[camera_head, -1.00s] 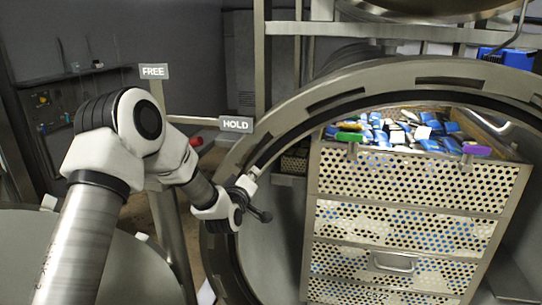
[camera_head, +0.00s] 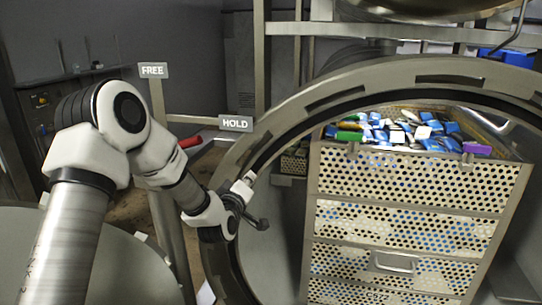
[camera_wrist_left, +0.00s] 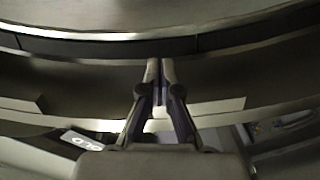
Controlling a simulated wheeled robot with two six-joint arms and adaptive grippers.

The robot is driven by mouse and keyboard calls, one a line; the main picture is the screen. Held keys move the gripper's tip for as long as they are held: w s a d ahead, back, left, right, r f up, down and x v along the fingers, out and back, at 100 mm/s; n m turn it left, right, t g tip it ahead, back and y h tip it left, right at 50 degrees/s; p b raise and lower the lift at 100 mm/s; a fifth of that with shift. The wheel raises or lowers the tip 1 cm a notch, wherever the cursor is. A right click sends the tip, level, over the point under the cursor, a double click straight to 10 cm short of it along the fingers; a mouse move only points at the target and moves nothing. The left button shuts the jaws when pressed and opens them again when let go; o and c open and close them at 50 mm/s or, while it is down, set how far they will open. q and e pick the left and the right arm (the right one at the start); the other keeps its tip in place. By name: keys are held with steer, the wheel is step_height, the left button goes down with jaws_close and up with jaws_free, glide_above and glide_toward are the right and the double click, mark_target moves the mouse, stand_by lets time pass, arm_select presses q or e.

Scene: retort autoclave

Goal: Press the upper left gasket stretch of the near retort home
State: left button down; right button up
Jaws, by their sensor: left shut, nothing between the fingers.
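The near retort (camera_head: 330,83) shows as a large open metal ring with slots in its rim. A dark gasket band (camera_head: 276,141) runs along the inside of the ring. My left gripper (camera_head: 262,224) is at the left inner side of the ring, in front of the opening, and looks empty. In the left wrist view the two fingertips (camera_wrist_left: 160,64) are together, pointing at the curved rim, with a dark band (camera_wrist_left: 100,47) just beyond them. I cannot tell whether they touch it. How far the gasket stands out is too small to tell. My right gripper is not in view.
A perforated basket stack (camera_head: 410,180) with blue and white packs on top (camera_head: 400,130) stands inside the retort. Signs reading FREE (camera_head: 153,70) and HOLD (camera_head: 236,123) are on a post and rail left of the ring. A blue box (camera_head: 505,54) is at the back right.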

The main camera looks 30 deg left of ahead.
arm_select(q)
steer(key=v, duration=0.6)
steer(key=shift+b, duration=0.4)
